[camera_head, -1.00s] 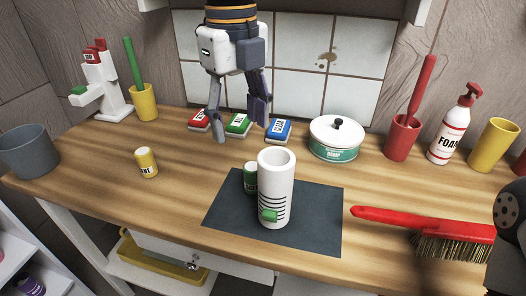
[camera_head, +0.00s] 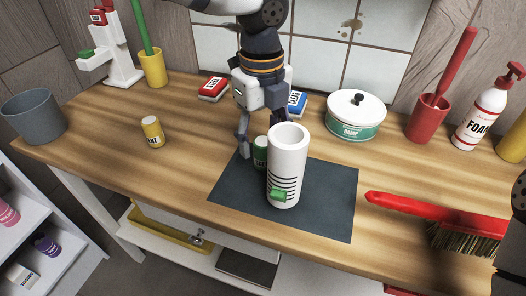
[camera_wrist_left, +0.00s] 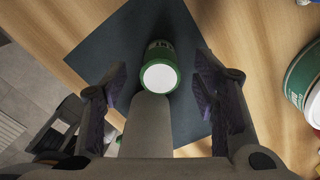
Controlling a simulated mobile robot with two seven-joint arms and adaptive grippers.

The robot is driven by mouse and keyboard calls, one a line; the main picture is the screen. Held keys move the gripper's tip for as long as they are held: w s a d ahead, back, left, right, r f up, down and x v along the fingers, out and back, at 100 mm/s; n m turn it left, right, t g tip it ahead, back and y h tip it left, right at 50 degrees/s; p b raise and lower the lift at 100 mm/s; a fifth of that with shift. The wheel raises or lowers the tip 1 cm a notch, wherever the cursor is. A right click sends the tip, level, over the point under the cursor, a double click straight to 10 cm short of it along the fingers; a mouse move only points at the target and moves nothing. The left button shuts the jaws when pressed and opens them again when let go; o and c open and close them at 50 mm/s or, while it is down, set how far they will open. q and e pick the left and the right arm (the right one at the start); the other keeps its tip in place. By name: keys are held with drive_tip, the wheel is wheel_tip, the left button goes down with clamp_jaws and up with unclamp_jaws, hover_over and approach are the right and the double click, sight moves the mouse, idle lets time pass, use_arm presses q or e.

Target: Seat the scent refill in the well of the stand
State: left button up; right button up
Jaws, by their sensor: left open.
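The white hollow stand (camera_head: 287,170), with dark rings and a green tab, stands upright on a dark mat (camera_head: 325,205). A small green can (camera_head: 261,150) stands right behind its left side, partly hidden by it. A yellow can (camera_head: 152,132), its label ending in "NT", stands upright on the bench to the left. I cannot read which can is the scent refill. My left gripper (camera_head: 262,135) is open, pointing down around the green can. In the left wrist view the green can (camera_wrist_left: 160,72), with its white top, lies between the open fingers (camera_wrist_left: 160,88), not gripped.
Behind are a red box (camera_head: 213,88), a blue box (camera_head: 296,103) and a white-green tub (camera_head: 355,115). A red brush (camera_head: 430,210) lies at right, near a red cup (camera_head: 427,118) and foam bottle (camera_head: 487,110). The bench left of the mat is mostly clear.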

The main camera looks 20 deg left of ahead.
use_arm(q)
clamp_jaws()
drive_tip(key=shift+r, duration=0.1)
